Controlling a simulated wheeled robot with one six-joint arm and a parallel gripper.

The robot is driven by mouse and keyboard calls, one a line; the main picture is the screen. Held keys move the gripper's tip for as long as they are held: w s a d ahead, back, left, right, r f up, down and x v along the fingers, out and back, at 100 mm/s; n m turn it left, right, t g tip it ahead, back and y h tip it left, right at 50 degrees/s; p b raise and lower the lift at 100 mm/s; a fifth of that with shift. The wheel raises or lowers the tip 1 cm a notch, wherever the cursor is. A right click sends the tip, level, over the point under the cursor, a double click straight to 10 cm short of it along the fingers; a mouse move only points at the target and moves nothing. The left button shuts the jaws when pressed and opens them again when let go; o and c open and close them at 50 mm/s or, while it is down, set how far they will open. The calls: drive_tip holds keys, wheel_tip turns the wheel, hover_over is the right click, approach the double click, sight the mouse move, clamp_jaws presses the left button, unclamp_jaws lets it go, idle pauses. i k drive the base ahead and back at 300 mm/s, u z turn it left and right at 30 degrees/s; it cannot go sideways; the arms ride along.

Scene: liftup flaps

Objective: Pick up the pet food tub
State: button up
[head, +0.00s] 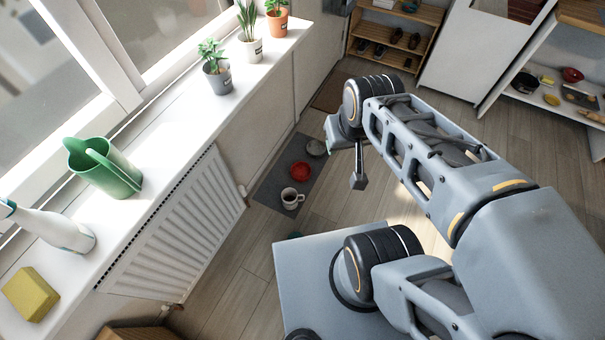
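I cannot pick out a pet food tub with certainty. On the dark grey floor mat (272,187) below the window stand a white mug-like container (291,198) with dark contents, a red bowl (299,171) and a grey bowl (316,148). A small teal thing (295,235) shows at the edge of my base, mostly hidden. My gripper (358,180) hangs at the end of my arm, to the right of the mat and apart from these things. Its fingers show as one dark narrow shape, so their opening cannot be told.
A white windowsill (150,150) holds a green watering can (104,168), a white bottle (50,228), a yellow sponge (31,294) and potted plants (216,76). A radiator (180,235) is below. Shelves (400,35) stand at the back. Wooden floor (325,205) right of the mat is clear.

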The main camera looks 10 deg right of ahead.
sight(289, 191)
drive_tip(key=z, duration=2.05)
drive_tip(key=i, duration=1.2)
drive_tip(key=u, duration=3.55)
drive_tip(key=i, duration=0.5)
